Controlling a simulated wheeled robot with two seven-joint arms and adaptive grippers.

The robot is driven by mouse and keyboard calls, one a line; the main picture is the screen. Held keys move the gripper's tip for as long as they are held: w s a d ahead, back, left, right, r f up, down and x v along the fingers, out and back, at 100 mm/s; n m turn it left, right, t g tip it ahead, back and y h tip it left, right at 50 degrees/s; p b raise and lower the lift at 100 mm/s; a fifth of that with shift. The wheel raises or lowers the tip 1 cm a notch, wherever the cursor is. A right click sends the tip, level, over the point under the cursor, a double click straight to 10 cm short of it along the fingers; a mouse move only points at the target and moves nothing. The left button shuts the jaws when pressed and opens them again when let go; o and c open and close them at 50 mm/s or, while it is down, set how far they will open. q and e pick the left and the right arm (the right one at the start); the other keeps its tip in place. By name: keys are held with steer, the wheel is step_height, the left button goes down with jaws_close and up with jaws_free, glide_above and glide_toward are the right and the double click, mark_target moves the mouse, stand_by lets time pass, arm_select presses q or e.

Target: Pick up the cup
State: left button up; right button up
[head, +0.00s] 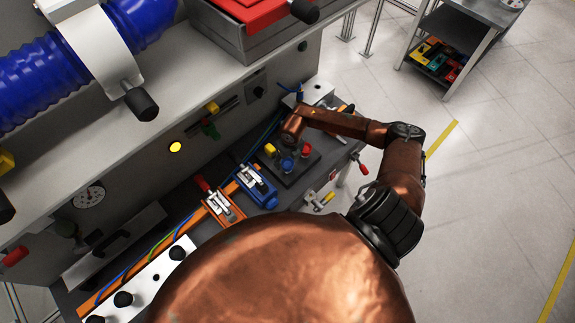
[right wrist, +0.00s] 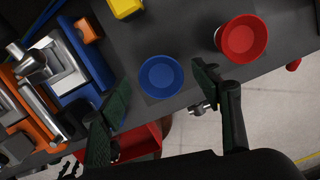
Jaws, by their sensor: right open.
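A blue cup (right wrist: 161,76) stands on the dark bench top (right wrist: 185,45) in the right wrist view, seen from above with its round rim facing me. A red cup (right wrist: 242,38) is to its right, and a yellow object (right wrist: 126,8), cut by the frame edge, is above. In the head view the blue cup (head: 287,164), red cup (head: 306,151) and yellow piece (head: 269,148) lie close together. My right gripper (right wrist: 160,92) is open, its fingers on either side of the blue cup in the picture, holding nothing. In the head view its fingers are hard to make out. My left gripper is not in view.
A blue clamp fixture (head: 257,183) and an orange one (head: 221,205) stand left of the cups. The grey machine wall (head: 140,165) rises behind them. The bench edge is near on the right, with open floor (head: 500,150) beyond. A shelf cart (head: 450,35) stands farther back.

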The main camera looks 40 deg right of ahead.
mark_target(288, 163)
step_height(288, 163, down, 3)
steer(key=shift+f+p, duration=0.2)
steer(key=shift+p, duration=0.25)
steer(key=shift+f, duration=0.2)
steer(key=shift+c, duration=0.6)
steer(key=c, duration=1.2)
steer(key=shift+r, duration=0.1)
